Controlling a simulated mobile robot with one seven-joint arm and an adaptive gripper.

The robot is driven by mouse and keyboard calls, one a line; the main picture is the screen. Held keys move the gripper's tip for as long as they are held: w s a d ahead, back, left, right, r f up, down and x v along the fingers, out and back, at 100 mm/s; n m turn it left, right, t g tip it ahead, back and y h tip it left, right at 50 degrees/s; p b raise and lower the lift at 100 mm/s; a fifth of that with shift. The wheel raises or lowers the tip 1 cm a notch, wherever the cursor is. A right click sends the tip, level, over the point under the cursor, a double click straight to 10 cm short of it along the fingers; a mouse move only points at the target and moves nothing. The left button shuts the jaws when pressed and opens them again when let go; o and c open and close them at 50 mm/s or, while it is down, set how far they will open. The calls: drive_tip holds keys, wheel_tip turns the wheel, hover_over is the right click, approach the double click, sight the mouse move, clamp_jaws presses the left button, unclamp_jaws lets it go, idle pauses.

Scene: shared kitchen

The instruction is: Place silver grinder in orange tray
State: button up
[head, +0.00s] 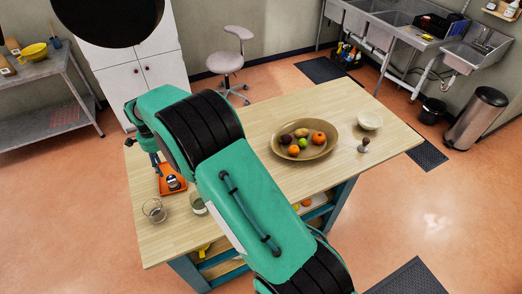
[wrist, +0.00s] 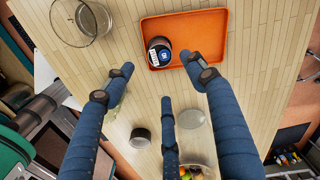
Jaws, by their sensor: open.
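The orange tray (wrist: 222,22) lies on the wooden table near its left end, and it also shows in the head view (head: 164,190). A dark round container (wrist: 160,52) with a blue and white label is in the tray. A short grey metallic cylinder (wrist: 140,137), which looks like the silver grinder, stands on the bare table away from the tray; my arm seems to hide it in the head view. My gripper (wrist: 162,76) is open above the table beside the tray, its fingers spread and nothing between them.
A clear glass (wrist: 80,20) stands beside the tray, and a second glass (head: 198,204) is nearby. A clear round item (wrist: 194,118) sits near the grey cylinder. A fruit bowl (head: 329,150), a small pale bowl (head: 369,120) and a small grey knobbed object (head: 364,146) stand farther right.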

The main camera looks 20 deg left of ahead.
drive_tip(key=w+d+r+t+y, duration=0.1)
drive_tip(key=w+d+r, duration=0.5)
drive_tip(key=d+r, duration=0.4)
drive_tip(key=w+d+r, duration=0.6)
drive_tip(key=d+r, duration=0.4)
drive_tip(key=s+d+r+n+t, duration=0.1)
drive_tip(key=d+r, duration=0.5)
drive_tip(key=d, duration=0.5)
drive_tip(key=s+d+r, duration=0.1)
drive_tip(key=d+r, duration=0.5)
drive_tip(key=d, duration=0.6)
drive_tip(key=s+d+r+n+t, duration=0.1)
drive_tip(key=d+r, duration=0.6)
drive_tip(key=d, duration=0.4)
drive_tip(key=s+d+r, duration=0.2)
drive_tip(key=s+d, duration=0.6)
drive_tip(key=d, duration=0.4)
drive_tip(key=s+d+f+n+t+h, duration=0.1)
drive_tip(key=s+d+f, duration=0.3)
drive_tip(key=s+d, duration=1.1)
drive_tip(key=shift+s+n+t, duration=0.3)
drive_tip(key=shift+s+t, duration=0.5)
drive_tip(key=shift+s, duration=0.4)
